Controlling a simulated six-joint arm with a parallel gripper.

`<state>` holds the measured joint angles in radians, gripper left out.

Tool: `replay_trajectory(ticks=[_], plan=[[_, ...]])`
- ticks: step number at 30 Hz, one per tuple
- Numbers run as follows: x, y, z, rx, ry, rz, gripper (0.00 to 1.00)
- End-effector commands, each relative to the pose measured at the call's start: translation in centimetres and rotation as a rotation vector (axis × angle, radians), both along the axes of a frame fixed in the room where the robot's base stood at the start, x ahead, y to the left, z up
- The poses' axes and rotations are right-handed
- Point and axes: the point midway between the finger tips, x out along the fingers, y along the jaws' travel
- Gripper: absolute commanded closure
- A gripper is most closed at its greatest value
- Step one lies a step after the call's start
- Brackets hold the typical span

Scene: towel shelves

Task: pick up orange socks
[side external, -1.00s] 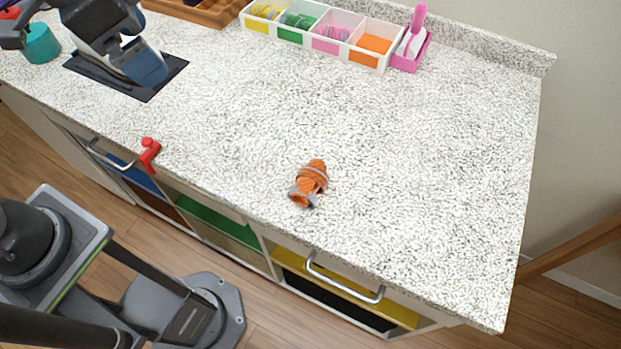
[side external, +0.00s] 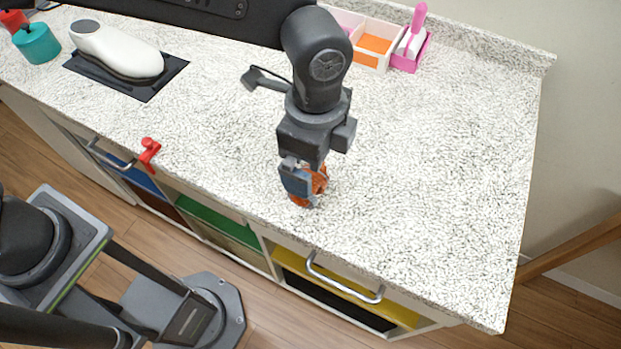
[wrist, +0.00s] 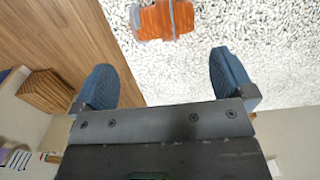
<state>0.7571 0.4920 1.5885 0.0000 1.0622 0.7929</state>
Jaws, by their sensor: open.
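The orange socks (side external: 319,181), a small rolled bundle with grey trim, lie on the speckled counter near its front edge. They also show in the wrist view (wrist: 165,19) at the top, ahead of the space between my fingertips. My gripper (side external: 302,188) points down over the socks in the side view and hides part of them. In the wrist view its two blue fingers (wrist: 160,80) are wide apart with nothing between them. I cannot tell from the side view whether a finger touches the socks.
A white divided box (side external: 384,62) and a pink holder with a brush (side external: 411,52) stand at the back. A white shoe form (side external: 118,50) lies on a black mat at left. A red object (side external: 149,152) is at the front edge. The counter's right side is clear.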

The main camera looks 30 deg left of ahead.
Motion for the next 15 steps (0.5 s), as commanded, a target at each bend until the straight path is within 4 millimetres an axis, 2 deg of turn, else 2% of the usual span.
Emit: replay_trajectory(ticks=[3,11,15], plan=[[0.0,0.1,-2.0,0.002,0.002,0.002,0.0],[0.1,0.2,-3.9,0.0,0.0,0.003,0.0],[0.4,0.5,-5.9,0.003,0.003,0.005,0.0]])
